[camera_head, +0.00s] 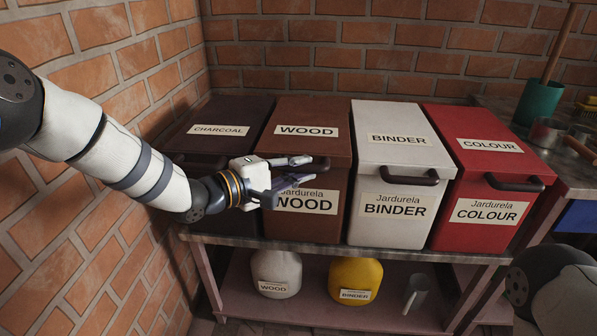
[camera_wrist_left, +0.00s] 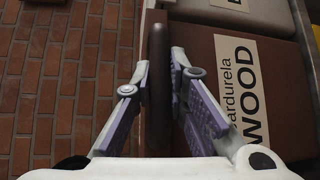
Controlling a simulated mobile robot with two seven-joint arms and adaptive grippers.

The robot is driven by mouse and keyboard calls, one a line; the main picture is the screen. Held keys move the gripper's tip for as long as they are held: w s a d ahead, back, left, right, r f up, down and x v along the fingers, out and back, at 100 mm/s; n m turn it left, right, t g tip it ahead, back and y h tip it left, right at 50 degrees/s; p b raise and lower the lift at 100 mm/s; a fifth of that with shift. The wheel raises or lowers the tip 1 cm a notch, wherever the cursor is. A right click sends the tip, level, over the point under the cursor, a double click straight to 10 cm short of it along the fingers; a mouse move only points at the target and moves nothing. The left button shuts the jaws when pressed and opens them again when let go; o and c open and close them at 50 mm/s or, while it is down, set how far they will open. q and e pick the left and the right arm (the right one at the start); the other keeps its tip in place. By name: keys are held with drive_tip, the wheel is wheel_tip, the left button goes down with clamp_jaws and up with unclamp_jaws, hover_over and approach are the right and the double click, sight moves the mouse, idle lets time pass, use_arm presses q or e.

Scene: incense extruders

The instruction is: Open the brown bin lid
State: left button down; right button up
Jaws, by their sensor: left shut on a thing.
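The brown bin (camera_head: 281,224) stands on the bench, and its front label reads WOOD. Its brown lid (camera_head: 310,108), with another WOOD label, lies flat and closed on top. My left gripper (camera_head: 306,171) is at the lid's front edge, with its fingers pointing right across the bin's front. In the left wrist view, the gripper fingers (camera_wrist_left: 160,85) are on either side of the dark lid handle (camera_wrist_left: 158,52), shut on it. The fingers hide most of the handle in the head view. My right gripper is out of view; only part of that arm shows at lower right.
A dark charcoal bin (camera_head: 218,112) stands left, beside the brick wall. A white binder bin (camera_head: 387,112) and a red colour bin (camera_head: 500,122) stand close on the right.

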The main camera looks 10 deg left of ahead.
use_arm(q)
drive_tip(key=w+r+p, duration=0.1)
drive_tip(key=w+r, duration=0.2)
drive_tip(key=r, duration=0.8)
drive_tip(key=w+r+p, duration=0.1)
drive_tip(key=w+r, duration=0.3)
drive_tip(key=r, duration=0.7)
drive_tip(key=shift+r+p, duration=0.2)
drive_tip(key=shift+p, duration=0.1)
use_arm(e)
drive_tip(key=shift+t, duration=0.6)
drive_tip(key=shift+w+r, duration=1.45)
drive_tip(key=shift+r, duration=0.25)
use_arm(q)
drive_tip(key=c, duration=1.6)
unclamp_jaws()
drive_tip(key=shift+f, duration=0.15)
drive_tip(key=shift+o, duration=0.2)
